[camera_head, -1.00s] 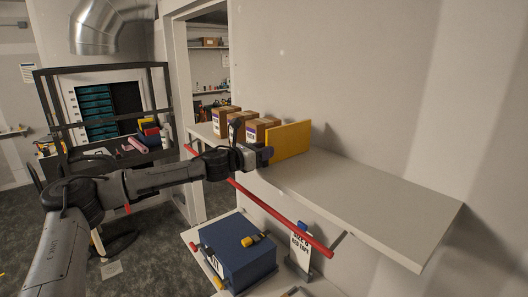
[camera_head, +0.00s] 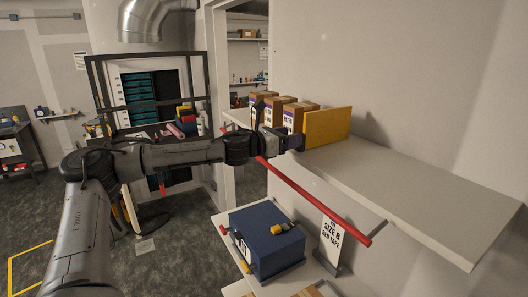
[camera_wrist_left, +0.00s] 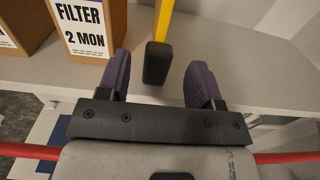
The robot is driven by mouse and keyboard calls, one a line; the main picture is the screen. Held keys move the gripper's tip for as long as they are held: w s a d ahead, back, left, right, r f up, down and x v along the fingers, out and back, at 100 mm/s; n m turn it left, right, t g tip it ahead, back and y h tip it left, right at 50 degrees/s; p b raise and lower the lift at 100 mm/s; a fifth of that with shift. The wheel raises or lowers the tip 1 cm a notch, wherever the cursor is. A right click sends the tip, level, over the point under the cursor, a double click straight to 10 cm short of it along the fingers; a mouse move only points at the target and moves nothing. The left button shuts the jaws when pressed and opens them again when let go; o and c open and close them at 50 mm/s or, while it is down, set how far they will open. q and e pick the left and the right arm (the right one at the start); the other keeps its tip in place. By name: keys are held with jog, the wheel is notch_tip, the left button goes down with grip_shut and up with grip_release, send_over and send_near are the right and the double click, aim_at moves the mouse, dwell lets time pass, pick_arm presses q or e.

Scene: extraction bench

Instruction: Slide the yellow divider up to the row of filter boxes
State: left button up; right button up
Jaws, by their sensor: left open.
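The yellow divider (camera_head: 328,127) stands upright on the grey shelf (camera_head: 420,190), at the right end of the row of filter boxes (camera_head: 293,119). In the left wrist view the yellow divider (camera_wrist_left: 164,20) has a black end piece (camera_wrist_left: 157,62). A narrow gap shows there between it and the nearest filter box (camera_wrist_left: 88,30). My left gripper (camera_head: 292,140) is at the divider's front edge. In the wrist view its open fingers (camera_wrist_left: 158,78) stand either side of the black end piece, apart from it. My right gripper is not in view.
A red rail (camera_head: 310,197) runs along the shelf's front, below my left arm. A blue case (camera_head: 268,240) and a size sign (camera_head: 331,243) stand on a lower surface. The shelf right of the divider is clear. A wall stands behind.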

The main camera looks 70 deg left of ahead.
pick_arm(q)
jog(key=s+d+b, duration=0.1)
jog(key=s+b, duration=0.3)
jog(key=s, duration=0.5)
jog(key=shift+d, duration=0.35)
